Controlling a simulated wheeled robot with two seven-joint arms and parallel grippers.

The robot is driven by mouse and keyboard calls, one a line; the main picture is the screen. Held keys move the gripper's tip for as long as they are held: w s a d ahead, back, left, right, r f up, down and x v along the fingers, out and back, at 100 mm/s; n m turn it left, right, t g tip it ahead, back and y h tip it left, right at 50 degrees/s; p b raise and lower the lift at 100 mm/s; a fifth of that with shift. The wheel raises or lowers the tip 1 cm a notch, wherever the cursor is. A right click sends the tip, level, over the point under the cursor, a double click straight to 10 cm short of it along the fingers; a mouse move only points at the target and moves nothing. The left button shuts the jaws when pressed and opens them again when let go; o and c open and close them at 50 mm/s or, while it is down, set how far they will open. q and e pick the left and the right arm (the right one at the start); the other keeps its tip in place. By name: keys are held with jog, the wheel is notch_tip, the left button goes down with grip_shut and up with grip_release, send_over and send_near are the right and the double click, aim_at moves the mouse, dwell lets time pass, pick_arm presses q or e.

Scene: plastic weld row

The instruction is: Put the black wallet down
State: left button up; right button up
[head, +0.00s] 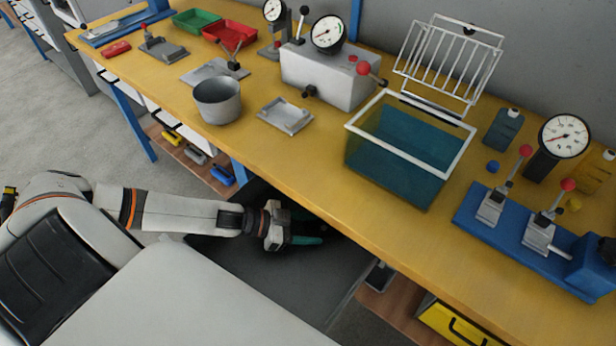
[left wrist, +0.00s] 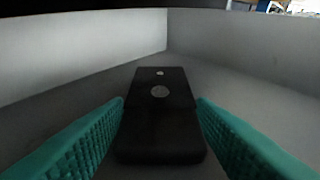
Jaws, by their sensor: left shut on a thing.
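The black wallet (left wrist: 158,128) shows in the left wrist view between the two teal fingers of my left gripper (left wrist: 160,135). It is dark and flat, with a pale round mark and a smaller one. The gripper is shut on it, though the near end of the grip is hard to make out. In the head view my left gripper (head: 308,240) is low, in front of the bench edge, over a dark grey bin (head: 300,285). I cannot make out the wallet there. Whether the wallet touches the bin floor is not clear. My right gripper is not in view.
Grey walls (left wrist: 235,68) surround the gripper in the left wrist view. The yellow bench top (head: 290,165) overhangs behind the bin. It carries a blue water tank (head: 400,160), a grey pot (head: 218,101), gauges and a blue clamp fixture (head: 520,235). A wooden shelf lies below.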

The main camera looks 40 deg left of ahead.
pick_arm(q)
jog(key=o, duration=1.1)
jog(key=shift+f, duration=0.1)
jog(key=shift+c, duration=0.2)
jog(key=p+v, duration=0.1)
jog(key=v, duration=0.6)
jog(key=shift+s+a+r, duration=0.1)
jog(key=shift+a+r, duration=0.1)
jog(key=shift+r, duration=0.1)
